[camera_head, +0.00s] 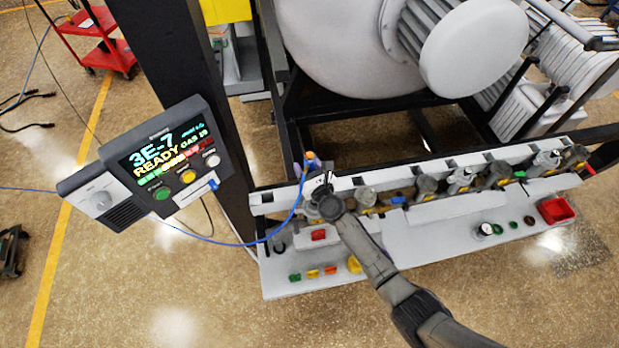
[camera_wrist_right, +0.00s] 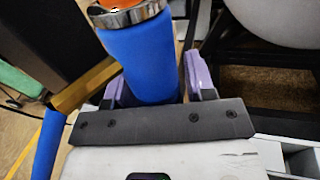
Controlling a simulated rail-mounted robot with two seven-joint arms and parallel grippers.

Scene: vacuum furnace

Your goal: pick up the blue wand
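The blue wand (camera_wrist_right: 142,62) has an orange top and a metal collar. It fills most of the right wrist view's upper middle. In the head view only its small orange and blue top (camera_head: 310,160) shows, above the rail at the bench's left end. My right gripper (camera_head: 318,188) is at the wand, its arm coming from the lower right. In the wrist view, the purple fingers of the right gripper (camera_wrist_right: 156,85) stand on either side of the wand's lower part, very close to it. Whether both fingers press on it is unclear. My left gripper is not in view.
A blue cable (camera_head: 293,213) loops beside the wand and runs left. A control panel (camera_head: 172,157) reading READY stands to the left. Several valves (camera_head: 426,187) line the rail to the right. A red tray (camera_head: 555,210) sits on the bench's right end. The vacuum vessel (camera_head: 350,45) is behind.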

